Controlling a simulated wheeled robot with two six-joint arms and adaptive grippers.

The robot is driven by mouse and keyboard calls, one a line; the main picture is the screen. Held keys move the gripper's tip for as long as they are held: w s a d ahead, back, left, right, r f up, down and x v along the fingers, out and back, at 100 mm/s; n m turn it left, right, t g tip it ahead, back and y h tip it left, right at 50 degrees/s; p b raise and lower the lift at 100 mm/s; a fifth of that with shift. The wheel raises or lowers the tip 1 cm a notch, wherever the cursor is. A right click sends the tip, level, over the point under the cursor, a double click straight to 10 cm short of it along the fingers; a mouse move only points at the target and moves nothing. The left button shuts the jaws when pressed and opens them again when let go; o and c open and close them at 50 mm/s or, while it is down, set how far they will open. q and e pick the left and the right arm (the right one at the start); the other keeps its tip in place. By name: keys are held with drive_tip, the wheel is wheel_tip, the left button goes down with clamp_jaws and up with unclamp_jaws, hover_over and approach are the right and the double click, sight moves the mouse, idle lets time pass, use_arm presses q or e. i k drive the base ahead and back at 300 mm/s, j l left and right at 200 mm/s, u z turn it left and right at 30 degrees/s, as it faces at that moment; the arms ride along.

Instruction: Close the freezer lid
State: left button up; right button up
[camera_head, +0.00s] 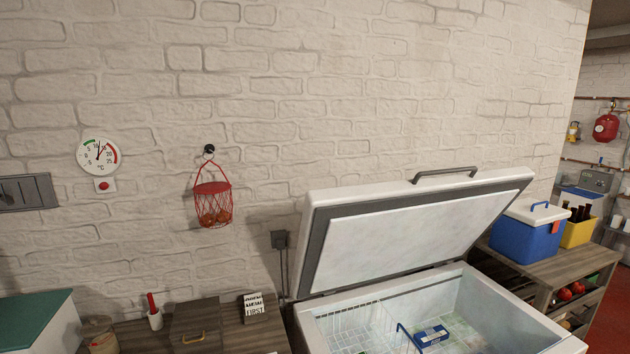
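The chest freezer (572,345) stands at the lower right, its near part cut off by the bottom edge of the picture. Its white lid (405,235) is raised and tilted back toward the brick wall, with the pale inner panel facing me. A grey bar handle (445,173) sits on the lid's upper edge. Inside the freezer are a white wire basket and a blue and white package (431,336). Neither of my grippers is in view.
A wooden shelf unit with a blue cooler (527,234) and a yellow crate of bottles (578,232) stands close to the freezer's right. A red net basket (213,205) hangs on the wall.

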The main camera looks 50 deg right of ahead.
sight(349, 236)
drive_tip(key=z, duration=2.5)
